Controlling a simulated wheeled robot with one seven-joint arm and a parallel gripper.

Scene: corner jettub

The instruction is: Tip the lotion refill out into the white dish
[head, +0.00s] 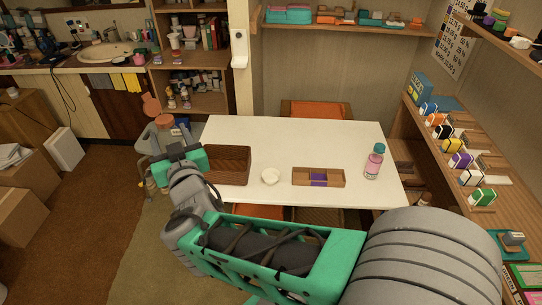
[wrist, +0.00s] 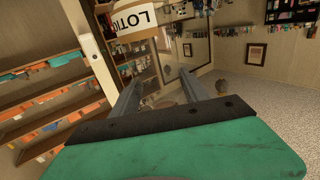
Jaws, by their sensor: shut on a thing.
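The white dish (head: 270,176) is small and round and stands on the white table, between a brown basket and a wooden tray. My gripper (head: 166,143) is up at the table's left end, left of the basket and apart from the dish. In the wrist view my gripper (wrist: 161,82) has its fingers shut on the lotion refill (wrist: 136,20). The refill is a white container with a tan band and dark lettering, "LOTIO", and its top is cut off by the picture edge.
The brown basket (head: 232,151) stands left of the dish. The wooden tray (head: 300,181) with a purple piece lies right of it. A pink bottle (head: 374,163) with a teal cap stands farther right. The table's back (head: 290,134) is clear. A shelf (head: 430,155) borders the right side.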

